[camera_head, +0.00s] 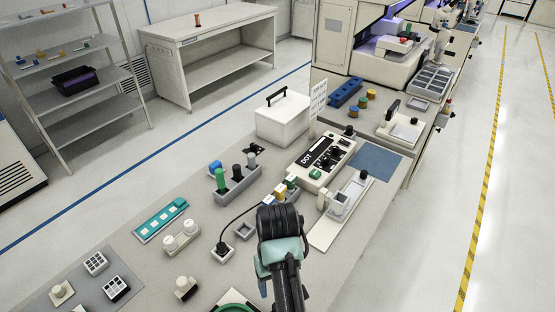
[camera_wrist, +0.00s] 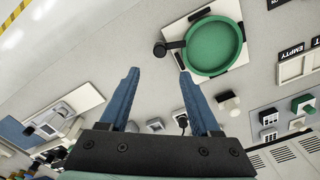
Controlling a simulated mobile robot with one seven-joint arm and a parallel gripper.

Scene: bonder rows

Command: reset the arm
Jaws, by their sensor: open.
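My gripper shows in the wrist view (camera_wrist: 158,78) with its two blue fingers apart and nothing between them. Below it in that view is the grey bench top. In the head view my arm reaches over the front of the bench (camera_head: 187,224), and its dark wrist and pale green parts cover some of the bench. The fingertips are hard to make out in the head view. A round green dish on a white plate (camera_wrist: 213,47) lies on the bench beside the fingers, to the right in the wrist view.
A box with a black handle (camera_head: 285,117), a black control panel (camera_head: 325,158), a holder with green and grey cylinders (camera_head: 236,184) and a teal strip (camera_head: 160,220) stand on the bench. A shelf rack (camera_head: 80,97) and a side table (camera_head: 207,55) stand behind. The right floor is clear.

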